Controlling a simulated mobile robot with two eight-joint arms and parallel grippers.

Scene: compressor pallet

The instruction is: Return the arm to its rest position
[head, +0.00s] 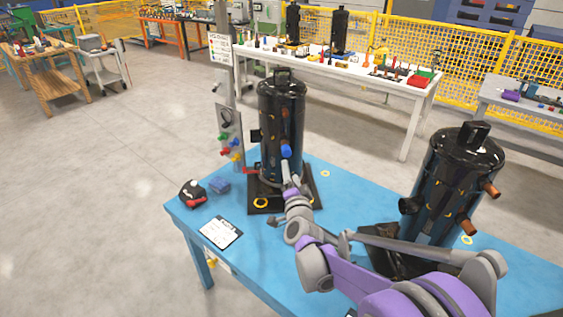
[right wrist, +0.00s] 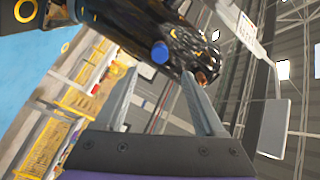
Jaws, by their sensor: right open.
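A tall black compressor (head: 282,115) stands upright on a dark base plate at the back of the blue table (head: 330,165). A blue cap (head: 286,151) is on its front side. My right gripper (head: 287,172) is in front of the compressor, just below the blue cap in the head view. In the right wrist view my two grey fingers (right wrist: 158,75) are spread, with nothing between them. The blue cap (right wrist: 160,53) shows on the black compressor (right wrist: 140,28) beyond the fingertips, apart from them. My left gripper is not in view.
A second black compressor (head: 455,185) with copper stubs stands at the right, behind my right arm. A grey post with a panel (head: 229,135) of coloured fittings rises beside the first compressor.

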